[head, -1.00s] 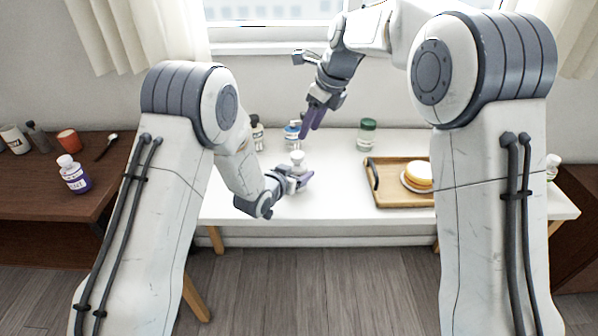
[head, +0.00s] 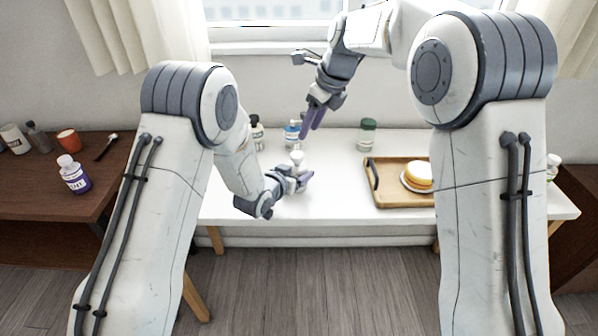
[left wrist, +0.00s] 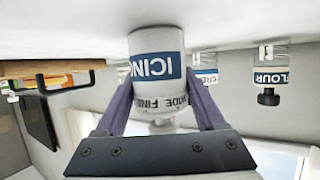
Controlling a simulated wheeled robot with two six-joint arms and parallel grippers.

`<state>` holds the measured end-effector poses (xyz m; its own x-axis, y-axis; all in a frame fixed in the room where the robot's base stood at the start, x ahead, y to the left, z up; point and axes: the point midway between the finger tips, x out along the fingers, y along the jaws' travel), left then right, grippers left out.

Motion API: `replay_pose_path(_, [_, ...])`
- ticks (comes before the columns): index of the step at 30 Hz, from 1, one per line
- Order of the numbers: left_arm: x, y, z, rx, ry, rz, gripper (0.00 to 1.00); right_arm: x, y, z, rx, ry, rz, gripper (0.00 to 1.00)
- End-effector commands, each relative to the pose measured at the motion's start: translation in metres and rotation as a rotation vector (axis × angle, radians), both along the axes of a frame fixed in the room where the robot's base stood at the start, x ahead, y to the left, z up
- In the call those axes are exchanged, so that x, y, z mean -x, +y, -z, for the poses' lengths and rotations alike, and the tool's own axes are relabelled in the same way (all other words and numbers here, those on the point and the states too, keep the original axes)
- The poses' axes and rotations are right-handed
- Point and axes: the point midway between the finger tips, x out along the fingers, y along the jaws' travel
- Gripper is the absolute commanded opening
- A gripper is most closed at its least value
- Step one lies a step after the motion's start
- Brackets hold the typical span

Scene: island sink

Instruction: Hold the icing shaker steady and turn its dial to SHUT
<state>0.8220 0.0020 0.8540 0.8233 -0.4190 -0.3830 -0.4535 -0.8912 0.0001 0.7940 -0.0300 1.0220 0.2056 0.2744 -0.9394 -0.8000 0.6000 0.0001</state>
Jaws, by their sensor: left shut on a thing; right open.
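The icing shaker (head: 297,157) stands on the white table in the head view, its white top showing above my left gripper. In the left wrist view, which is upside down, the shaker (left wrist: 156,52) has a blue ICING label. A pale dial band (left wrist: 165,103) runs around it, with FINE and part of another word legible; SHUT cannot be read there. My left gripper (head: 303,180) is shut on the shaker, one purple finger on each side. My right gripper (head: 308,122) is open and empty, above and behind the shaker, fingers pointing down. The contact area is partly hidden.
A blue-labelled jar (head: 292,133) and a dark-topped bottle (head: 257,133) stand behind the shaker. A green-lidded jar (head: 367,135) and a wooden tray (head: 395,200) with a cake (head: 417,176) are to the right. A FLOUR jar (left wrist: 271,75) shows in the left wrist view.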

Motion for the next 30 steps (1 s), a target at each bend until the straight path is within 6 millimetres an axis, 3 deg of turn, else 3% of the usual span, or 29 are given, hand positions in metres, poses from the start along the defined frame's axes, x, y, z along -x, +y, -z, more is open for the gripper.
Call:
replay_pose_path(1, [0.0,0.0,-0.001,0.0,-0.001,0.0,0.09,0.0,0.0,0.0,0.0,0.0,0.0,0.54])
replay_pose_path(3, [0.0,0.0,-0.001,0.0,-0.001,0.0,0.09,0.0,0.0,0.0,-0.003,0.0,-0.002,0.74])
replay_pose_path(8, [0.0,0.0,-0.001,0.001,-0.002,0.0,0.09,0.0,-0.004,0.0,-0.06,-0.004,-0.038,0.74])
replay_pose_path(13, [0.0,0.0,0.0,0.001,-0.002,0.0,0.09,0.001,-0.011,0.006,-0.222,-0.025,-0.141,0.74])
replay_pose_path(22, [0.0,0.0,-0.001,0.0,-0.001,0.0,0.09,0.015,-0.012,0.071,-0.675,-0.044,-0.363,0.74])
replay_pose_path(30, [0.0,0.0,-0.001,0.0,-0.001,0.0,0.09,0.008,-0.034,0.103,-1.024,-0.332,-0.376,0.74])
